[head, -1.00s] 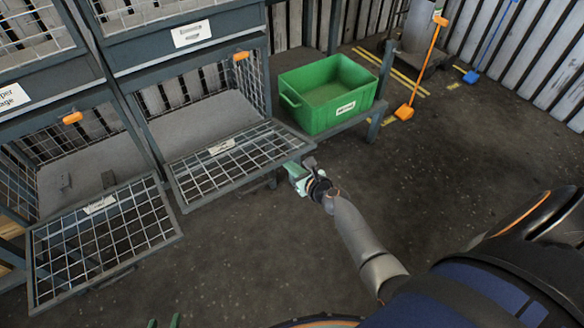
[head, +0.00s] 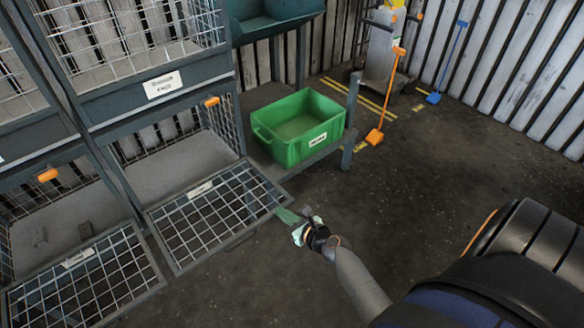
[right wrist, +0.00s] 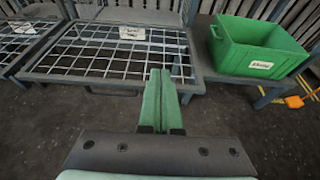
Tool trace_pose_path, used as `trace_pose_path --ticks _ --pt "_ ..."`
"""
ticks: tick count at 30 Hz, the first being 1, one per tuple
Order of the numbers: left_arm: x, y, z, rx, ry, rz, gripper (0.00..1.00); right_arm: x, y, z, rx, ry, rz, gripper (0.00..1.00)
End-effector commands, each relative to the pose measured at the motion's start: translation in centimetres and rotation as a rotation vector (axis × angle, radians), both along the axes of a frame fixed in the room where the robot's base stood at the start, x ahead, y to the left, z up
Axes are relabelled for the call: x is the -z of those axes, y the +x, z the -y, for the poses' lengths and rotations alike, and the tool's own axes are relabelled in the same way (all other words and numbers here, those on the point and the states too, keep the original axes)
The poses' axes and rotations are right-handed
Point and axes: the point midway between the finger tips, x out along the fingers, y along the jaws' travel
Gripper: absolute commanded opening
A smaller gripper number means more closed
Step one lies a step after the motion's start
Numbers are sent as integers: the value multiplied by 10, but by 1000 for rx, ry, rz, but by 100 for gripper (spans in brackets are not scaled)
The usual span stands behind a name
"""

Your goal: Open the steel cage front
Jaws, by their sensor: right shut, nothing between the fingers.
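A steel cage front (head: 205,222) of wire mesh with a white label hangs folded down and out from the lower cage bay, so that bay stands open. It also shows in the right wrist view (right wrist: 100,68), with a bar handle (right wrist: 112,91) along its near edge. A second mesh front (head: 75,292), at the lower left, is also folded down. My right gripper (head: 290,215) is at the right outer corner of the first front. Its green fingers are together and empty in the right wrist view (right wrist: 160,78); contact with the front is unclear. My left gripper is out of view.
A green crate (head: 262,137) stands on a low shelf right of the cage. Orange latches (head: 211,101) sit on the frame above the open bays.

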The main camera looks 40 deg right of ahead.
Motion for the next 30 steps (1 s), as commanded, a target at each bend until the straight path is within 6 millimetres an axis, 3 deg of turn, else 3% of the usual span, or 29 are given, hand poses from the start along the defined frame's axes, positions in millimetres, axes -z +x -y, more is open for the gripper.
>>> trace_pose_path --ticks 3,9,20,23,25,30 --pt "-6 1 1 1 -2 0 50 -9 -22 1 1 0 -2 0" --pt "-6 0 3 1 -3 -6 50 -16 -41 1 -1 1 -1 0" --pt "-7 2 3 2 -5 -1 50 -17 -46 -1 -15 -23 -2 0" --pt "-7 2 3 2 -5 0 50 -16 -50 -11 -102 -159 -15 0" --pt "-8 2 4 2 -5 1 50 -16 -55 -27 -223 -341 -22 0" --pt "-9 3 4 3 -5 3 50 -11 -82 -76 -649 -974 -4 0"
